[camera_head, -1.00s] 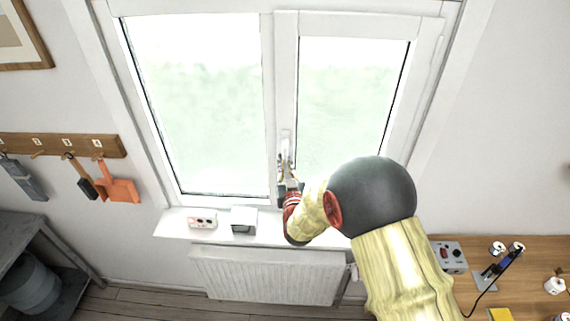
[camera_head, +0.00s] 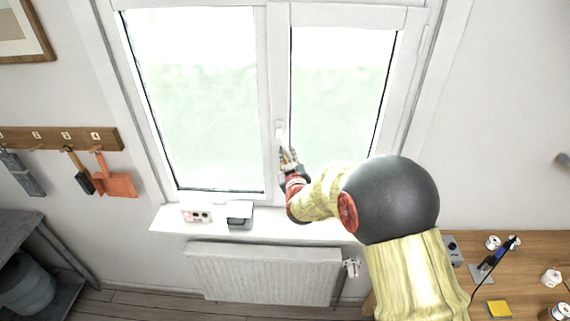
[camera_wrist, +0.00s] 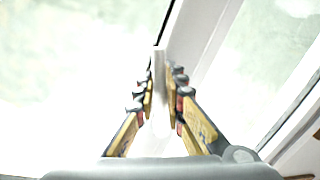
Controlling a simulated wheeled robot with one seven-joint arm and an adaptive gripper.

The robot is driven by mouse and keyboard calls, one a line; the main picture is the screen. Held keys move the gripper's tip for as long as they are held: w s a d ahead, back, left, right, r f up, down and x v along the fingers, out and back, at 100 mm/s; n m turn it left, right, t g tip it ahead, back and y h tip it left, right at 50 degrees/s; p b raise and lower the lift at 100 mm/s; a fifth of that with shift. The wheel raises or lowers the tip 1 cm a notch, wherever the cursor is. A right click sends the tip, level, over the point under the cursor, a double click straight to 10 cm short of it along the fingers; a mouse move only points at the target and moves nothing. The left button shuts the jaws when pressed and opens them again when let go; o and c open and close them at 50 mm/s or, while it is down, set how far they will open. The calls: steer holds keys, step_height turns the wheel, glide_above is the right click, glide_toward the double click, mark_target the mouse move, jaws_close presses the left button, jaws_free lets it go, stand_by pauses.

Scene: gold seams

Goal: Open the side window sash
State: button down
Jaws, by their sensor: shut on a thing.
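The side window sash (camera_head: 350,17) is the right-hand white-framed pane. It looks flush with its frame, though a small gap could not be told. Its white handle (camera_head: 279,130) is on the sash's left upright, at the middle of the window, and its lever appears to point down. My gripper (camera_head: 289,157) is at the lower part of the handle. In the wrist view the fingers of my gripper (camera_wrist: 163,92) lie on both sides of the thin white handle (camera_wrist: 159,58), shut on it. The fingers hide the handle's lower end in the head view.
The left pane (camera_head: 195,100) stands beside the sash. A grey box (camera_head: 240,212) and a socket strip (camera_head: 196,216) sit on the sill (camera_head: 170,222), left of my arm. A radiator (camera_head: 265,275) is below. A workbench (camera_head: 535,275) with tools stands at right.

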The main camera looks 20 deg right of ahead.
steer(key=d+n, duration=0.1)
steer(key=r+n, duration=0.1)
steer(key=shift+s+d+n+b, duration=0.2)
steer(key=shift+d+n+b, duration=0.1)
steer(key=shift+d+b, duration=0.05)
step_height(320, 180, up, 5)
steer(key=d+n+g+h+p, duration=0.1)
steer(key=d+n+h+p, duration=0.1)
steer(key=n+p, duration=0.3)
steer(key=shift+s+d+r+n+g, duration=0.2)
steer(key=shift+s+d+n+g, duration=0.15)
steer(key=shift+n, duration=1.15)
steer(key=shift+s, duration=0.1)
steer(key=shift+f, duration=0.1)
